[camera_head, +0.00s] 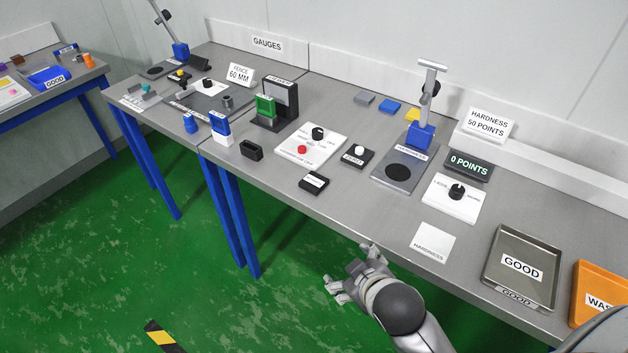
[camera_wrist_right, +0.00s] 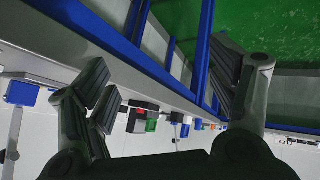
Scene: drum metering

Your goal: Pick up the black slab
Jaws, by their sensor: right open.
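A small flat black slab (camera_head: 314,181) with a white label lies near the front edge of the grey table, in front of the white panel with the red button. My right gripper (camera_head: 348,272) is in front of the table edge, over the green floor, to the lower right of the slab and apart from it. In the right wrist view my right gripper (camera_wrist_right: 165,88) has its fingers spread wide with nothing between them. My left gripper is not in view.
A black holder (camera_head: 251,150) and a black zero block (camera_head: 357,156) stand near the slab. The white panel (camera_head: 310,143) is behind it. A hardness stand (camera_head: 405,166), a GOOD tray (camera_head: 490,268) and an orange waste tray (camera_head: 598,285) are to the right. The table front is clear beside the slab.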

